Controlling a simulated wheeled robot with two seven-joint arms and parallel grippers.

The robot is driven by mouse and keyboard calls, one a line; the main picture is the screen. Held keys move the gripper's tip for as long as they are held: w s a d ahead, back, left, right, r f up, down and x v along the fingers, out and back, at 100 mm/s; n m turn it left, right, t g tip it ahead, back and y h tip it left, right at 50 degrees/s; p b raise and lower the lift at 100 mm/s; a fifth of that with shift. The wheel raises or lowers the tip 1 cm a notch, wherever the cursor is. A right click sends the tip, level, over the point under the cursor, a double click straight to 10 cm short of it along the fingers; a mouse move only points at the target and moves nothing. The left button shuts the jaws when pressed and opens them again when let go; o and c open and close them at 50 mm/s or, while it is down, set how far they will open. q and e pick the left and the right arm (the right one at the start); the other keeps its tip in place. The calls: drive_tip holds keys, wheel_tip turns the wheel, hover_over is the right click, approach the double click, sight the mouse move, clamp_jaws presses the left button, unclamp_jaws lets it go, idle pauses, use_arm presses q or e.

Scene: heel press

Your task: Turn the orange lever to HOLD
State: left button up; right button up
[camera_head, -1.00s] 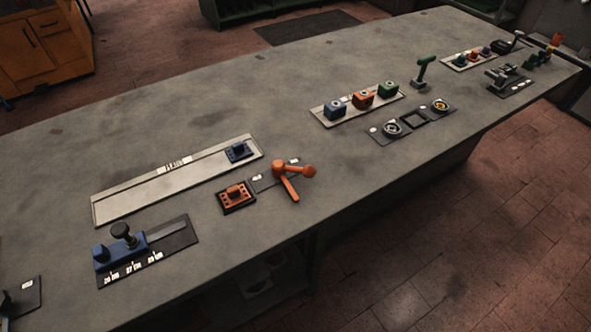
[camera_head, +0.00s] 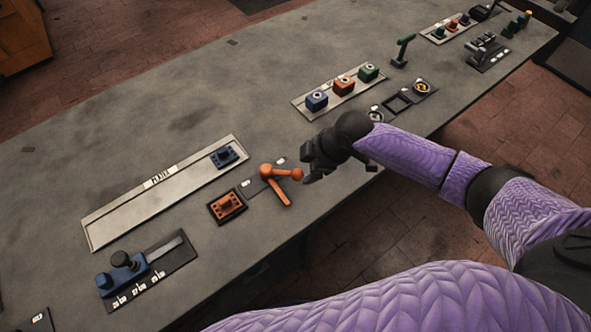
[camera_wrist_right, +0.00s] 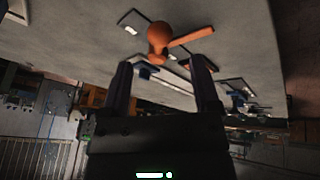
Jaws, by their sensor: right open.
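The orange lever (camera_head: 280,175) stands on a dark plate (camera_head: 251,184) with small white labels, near the front edge of the grey bench. The label text is too small to read. My right gripper (camera_head: 308,176) is just right of the lever's knob, apart from it in the head view. In the right wrist view the lever (camera_wrist_right: 160,38) lies ahead of the two open fingers (camera_wrist_right: 164,82), with nothing between them. My left gripper is not in view.
A long pale tray (camera_head: 115,212) with a blue block (camera_head: 224,156) lies behind. A blue slider unit (camera_head: 122,273) is at the front left. Three coloured blocks (camera_head: 343,86) stand behind my right arm.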

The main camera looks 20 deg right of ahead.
sight(299, 173)
drive_tip(key=b+x, duration=0.2)
drive_tip(key=x, duration=0.3)
drive_tip(key=shift+w+a+f, duration=0.1)
drive_tip(key=shift+f, duration=0.3)
drive_tip(key=shift+w+a+f, duration=0.1)
drive_tip(key=shift+f, duration=0.1)
clamp_jaws()
idle(0.8)
